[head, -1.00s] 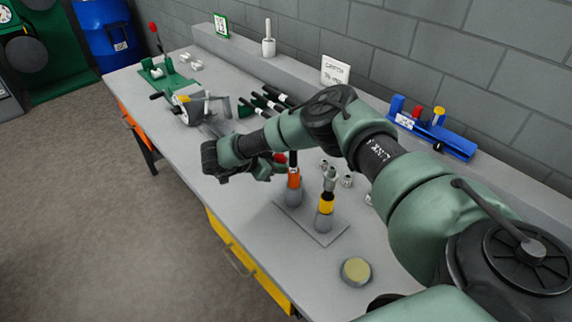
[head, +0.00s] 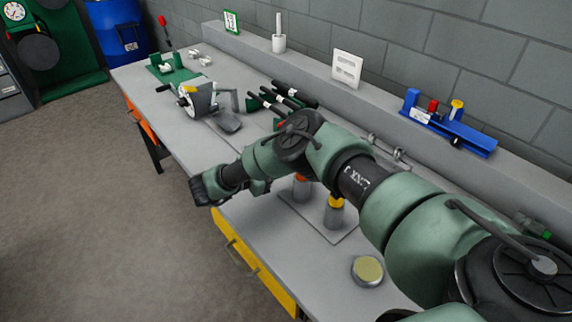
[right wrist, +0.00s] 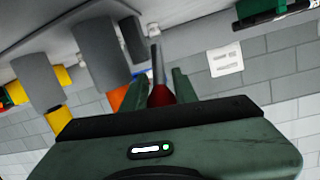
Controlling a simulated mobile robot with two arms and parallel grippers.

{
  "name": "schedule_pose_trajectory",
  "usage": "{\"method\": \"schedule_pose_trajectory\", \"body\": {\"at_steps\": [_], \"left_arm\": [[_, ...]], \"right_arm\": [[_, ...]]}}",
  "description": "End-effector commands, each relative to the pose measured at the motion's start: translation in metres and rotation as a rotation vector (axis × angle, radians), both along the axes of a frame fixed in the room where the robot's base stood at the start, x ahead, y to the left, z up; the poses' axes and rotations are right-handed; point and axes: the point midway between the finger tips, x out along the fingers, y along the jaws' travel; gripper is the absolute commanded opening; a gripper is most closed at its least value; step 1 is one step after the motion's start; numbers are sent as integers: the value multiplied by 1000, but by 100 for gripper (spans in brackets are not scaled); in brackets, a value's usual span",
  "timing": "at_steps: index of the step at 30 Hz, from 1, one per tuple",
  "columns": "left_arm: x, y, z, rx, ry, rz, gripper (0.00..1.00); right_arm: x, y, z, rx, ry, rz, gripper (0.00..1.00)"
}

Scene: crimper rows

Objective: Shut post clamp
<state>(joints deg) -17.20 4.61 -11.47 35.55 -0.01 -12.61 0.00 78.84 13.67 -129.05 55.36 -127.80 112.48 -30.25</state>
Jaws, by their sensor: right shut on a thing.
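Two grey posts stand on a square plate (head: 318,225) on the bench, one with an orange band (head: 302,185) and one with a yellow band (head: 335,202). In the right wrist view the orange band (right wrist: 118,97) and a grey post (right wrist: 100,50) are beside the fingers. My right gripper (right wrist: 161,88) is shut on a red handle (right wrist: 160,96) with a grey lever running away from it. Its fingertips are hidden in the head view. My left gripper is not in view.
A round tin with a yellowish top (head: 368,270) lies at the front of the bench. A blue rack (head: 448,128) stands on the back ledge. A crimping tool (head: 205,98) and black-handled tools (head: 285,95) lie farther along. A white card (head: 346,69) stands at the back.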

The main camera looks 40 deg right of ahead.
Motion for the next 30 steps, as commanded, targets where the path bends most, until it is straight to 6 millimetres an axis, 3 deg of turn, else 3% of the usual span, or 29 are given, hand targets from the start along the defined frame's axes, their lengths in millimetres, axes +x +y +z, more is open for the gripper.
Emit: {"method": "schedule_pose_trajectory", "body": {"at_steps": [6, 7, 8, 19, 30], "left_arm": [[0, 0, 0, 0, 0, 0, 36], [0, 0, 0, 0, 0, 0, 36], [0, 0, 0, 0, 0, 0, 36], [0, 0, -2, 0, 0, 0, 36], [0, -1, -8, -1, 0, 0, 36]], "right_arm": [[1, 0, 1, 1, 0, 2, 0], [1, 0, 1, 1, 0, 1, 34], [1, 0, 1, 1, 0, 1, 37], [1, 6, 0, 3, 0, 2, 37], [3, 64, 11, 0, -1, 5, 37]]}}
